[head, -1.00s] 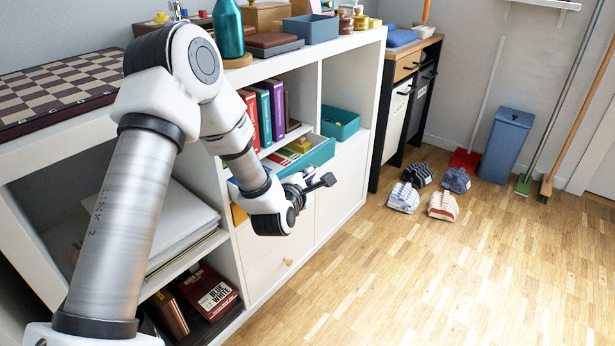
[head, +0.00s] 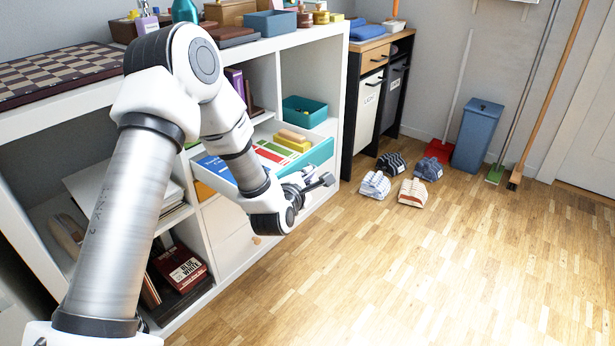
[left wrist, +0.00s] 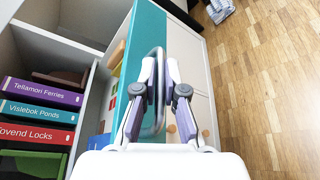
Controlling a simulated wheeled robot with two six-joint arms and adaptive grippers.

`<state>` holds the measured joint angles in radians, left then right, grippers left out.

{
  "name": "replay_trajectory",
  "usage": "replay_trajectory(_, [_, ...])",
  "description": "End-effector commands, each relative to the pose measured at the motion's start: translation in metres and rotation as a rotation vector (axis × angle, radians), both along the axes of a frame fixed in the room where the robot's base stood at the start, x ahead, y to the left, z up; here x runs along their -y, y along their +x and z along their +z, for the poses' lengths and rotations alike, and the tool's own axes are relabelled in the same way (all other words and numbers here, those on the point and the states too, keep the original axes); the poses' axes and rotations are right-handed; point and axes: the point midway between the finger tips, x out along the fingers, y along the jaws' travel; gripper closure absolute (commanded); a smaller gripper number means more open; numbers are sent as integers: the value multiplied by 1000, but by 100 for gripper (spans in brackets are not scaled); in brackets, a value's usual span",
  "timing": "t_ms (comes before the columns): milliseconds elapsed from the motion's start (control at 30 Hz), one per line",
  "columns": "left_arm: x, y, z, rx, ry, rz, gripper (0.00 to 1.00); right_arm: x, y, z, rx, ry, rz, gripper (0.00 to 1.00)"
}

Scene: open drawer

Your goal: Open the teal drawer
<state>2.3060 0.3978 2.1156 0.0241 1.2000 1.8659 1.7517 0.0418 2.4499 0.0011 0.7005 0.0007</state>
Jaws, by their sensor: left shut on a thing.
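The teal drawer (head: 318,157) stands partly pulled out of the white shelf unit in the head view, with books and small blocks showing inside. Its teal front also shows in the left wrist view (left wrist: 143,35), with a grey bar handle (left wrist: 158,115) on it. My left gripper (left wrist: 160,64) is shut on the handle, its fingers on both sides of the bar. In the head view my left gripper (head: 308,187) is at the drawer front, and my arm hides part of the drawer. My right gripper is not in view.
The white shelf unit (head: 343,90) holds books, boxes and a teal bin (head: 305,112). A lower white drawer (head: 232,232) has a round wooden knob. The wooden floor (head: 440,270) at right is clear.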

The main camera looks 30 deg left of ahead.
Motion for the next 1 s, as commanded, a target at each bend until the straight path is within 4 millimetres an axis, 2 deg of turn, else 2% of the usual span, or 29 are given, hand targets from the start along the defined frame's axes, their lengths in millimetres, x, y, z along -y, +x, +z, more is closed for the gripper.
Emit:
replay_trajectory(100, [0, 0, 0, -1, 0, -1, 100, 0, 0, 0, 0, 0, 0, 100])
replay_trajectory(133, [0, 0, 0, -1, 0, -1, 83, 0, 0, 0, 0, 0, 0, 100])
replay_trajectory(167, [0, 0, 0, -1, 0, -1, 79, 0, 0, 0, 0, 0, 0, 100])
replay_trajectory(467, [0, -2, 0, -1, 0, -1, 79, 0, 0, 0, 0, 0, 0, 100])
replay_trajectory(567, [3, -12, 2, -3, -2, -1, 79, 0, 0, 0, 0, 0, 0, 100])
replay_trajectory(800, [16, -56, 12, -3, -2, -1, 79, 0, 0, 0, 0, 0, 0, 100])
replay_trajectory(1000, [20, -71, 16, -1, 0, -1, 79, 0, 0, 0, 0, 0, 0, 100])
